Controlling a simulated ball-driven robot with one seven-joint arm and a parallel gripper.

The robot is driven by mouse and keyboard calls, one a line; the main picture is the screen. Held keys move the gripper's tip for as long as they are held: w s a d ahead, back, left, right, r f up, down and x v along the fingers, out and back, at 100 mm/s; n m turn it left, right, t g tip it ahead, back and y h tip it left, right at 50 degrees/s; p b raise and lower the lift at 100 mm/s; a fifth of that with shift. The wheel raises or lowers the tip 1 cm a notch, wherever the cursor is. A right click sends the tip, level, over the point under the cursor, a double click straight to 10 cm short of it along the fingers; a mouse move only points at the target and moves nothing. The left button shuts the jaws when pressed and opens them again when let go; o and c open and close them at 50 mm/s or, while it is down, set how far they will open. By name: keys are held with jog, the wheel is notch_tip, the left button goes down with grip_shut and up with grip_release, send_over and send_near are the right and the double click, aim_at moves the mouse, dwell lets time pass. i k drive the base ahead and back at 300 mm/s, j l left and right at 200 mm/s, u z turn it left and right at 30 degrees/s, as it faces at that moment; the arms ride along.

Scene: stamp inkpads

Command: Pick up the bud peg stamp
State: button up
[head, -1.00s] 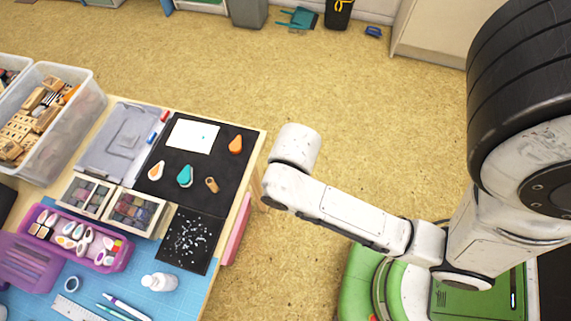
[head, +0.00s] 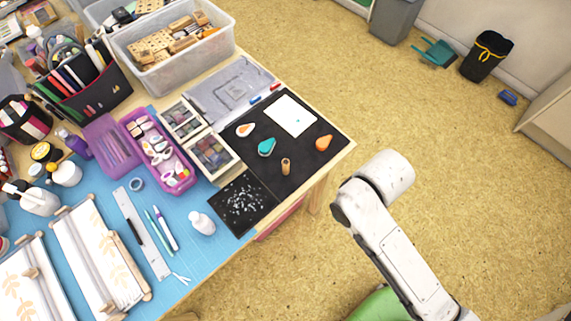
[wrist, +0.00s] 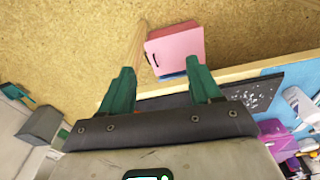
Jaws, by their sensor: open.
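A small wooden peg stamp (head: 286,166) stands on the black mat (head: 301,165) near the right end of the table in the head view. I cannot make out its stamping face. Near it lie a teal drop-shaped inkpad (head: 266,147), a white and orange one (head: 245,130) and an orange one (head: 323,143). In the wrist view my gripper (wrist: 161,84) has its two green fingers spread apart with nothing between them. It is off the table's edge, above the floor side. The peg stamp is not clear in the wrist view.
A white card (head: 291,115) lies on the mat. A black speckled sheet (head: 243,202), a wooden box of inkpads (head: 212,155) and a white bottle (head: 202,223) are close by. A pink item (wrist: 176,48) is beside the table edge in the wrist view.

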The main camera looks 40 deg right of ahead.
aim_at(286, 162)
jog(key=i+l+u, duration=0.1)
jog(key=u, duration=0.25)
jog(key=i+l+u, duration=0.1)
jog(key=u, duration=0.3)
jog(key=l+u, duration=0.35)
jog(key=i+j, duration=0.05)
